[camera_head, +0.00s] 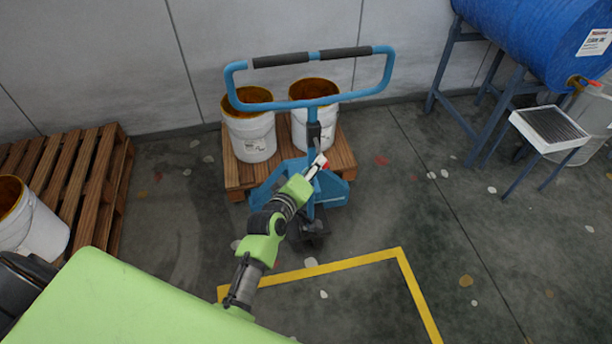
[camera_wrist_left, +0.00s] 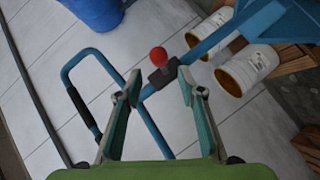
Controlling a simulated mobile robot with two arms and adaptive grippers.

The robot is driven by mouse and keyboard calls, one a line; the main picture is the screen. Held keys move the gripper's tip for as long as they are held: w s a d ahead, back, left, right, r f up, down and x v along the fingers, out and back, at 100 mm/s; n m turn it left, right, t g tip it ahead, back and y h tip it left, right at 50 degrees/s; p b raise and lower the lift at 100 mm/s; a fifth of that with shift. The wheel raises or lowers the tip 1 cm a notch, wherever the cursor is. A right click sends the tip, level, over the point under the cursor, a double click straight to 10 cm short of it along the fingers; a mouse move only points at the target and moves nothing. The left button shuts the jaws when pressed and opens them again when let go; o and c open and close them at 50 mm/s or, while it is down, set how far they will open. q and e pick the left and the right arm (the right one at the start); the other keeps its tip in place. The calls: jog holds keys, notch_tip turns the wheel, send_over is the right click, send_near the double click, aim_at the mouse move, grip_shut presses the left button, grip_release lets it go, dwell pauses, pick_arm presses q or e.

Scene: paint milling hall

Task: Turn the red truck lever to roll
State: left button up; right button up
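The blue pallet truck (camera_head: 312,150) stands with its handle loop (camera_head: 235,85) raised. Its red lever knob (camera_head: 325,165) shows small beside the post, partly hidden by my left gripper (camera_head: 316,167). In the left wrist view the red knob (camera_wrist_left: 158,56) sits on a black block (camera_wrist_left: 160,76) on the blue shaft. There my left gripper (camera_wrist_left: 159,82) is open, one finger on each side of the picture position of the block, with the knob just beyond the fingertips. I cannot tell whether a finger touches it. My right gripper is not in view.
A wooden pallet (camera_head: 342,152) with two white buckets (camera_head: 250,135) (camera_head: 303,122) stands behind the truck. Another pallet (camera_head: 93,185) and bucket (camera_head: 38,228) are at left. A blue drum (camera_head: 530,35) on a stand is at right. Floor at right front is clear, with yellow tape (camera_head: 340,265).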

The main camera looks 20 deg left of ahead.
pick_arm(q)
jog(key=v, duration=0.4)
jog(key=shift+s+r, duration=0.1)
jog(key=shift+s, duration=0.2)
jog(key=s+d+f+m+g+b, duration=0.15)
jog(key=s+f, duration=0.45)
jog(key=f, duration=0.6)
jog(key=s+d+f+m+g, duration=0.1)
jog(key=s+f+m+g, duration=0.2)
jog(key=s+f, duration=0.55)
jog(key=s+d+f+m+g+b, duration=0.1)
jog(key=s+f+m+g, duration=0.2)
jog(key=f, duration=1.1)
jog(key=s+a+f+m+g, duration=0.2)
jog(key=s+f, duration=0.3)
jog(key=s, duration=0.5)
jog(key=s+a+f+m+g+b, duration=0.1)
jog(key=s+a+f+m+g, duration=0.1)
jog(key=s+f, duration=0.4)
jog(key=s+a+f+m+g, duration=0.2)
jog(key=s+f, duration=0.4)
jog(key=s, duration=0.9)
jog(key=shift+s+a+y+b, duration=0.2)
jog(key=shift+s+y+b, duration=0.1)
jog(key=shift+y+b, duration=0.1)
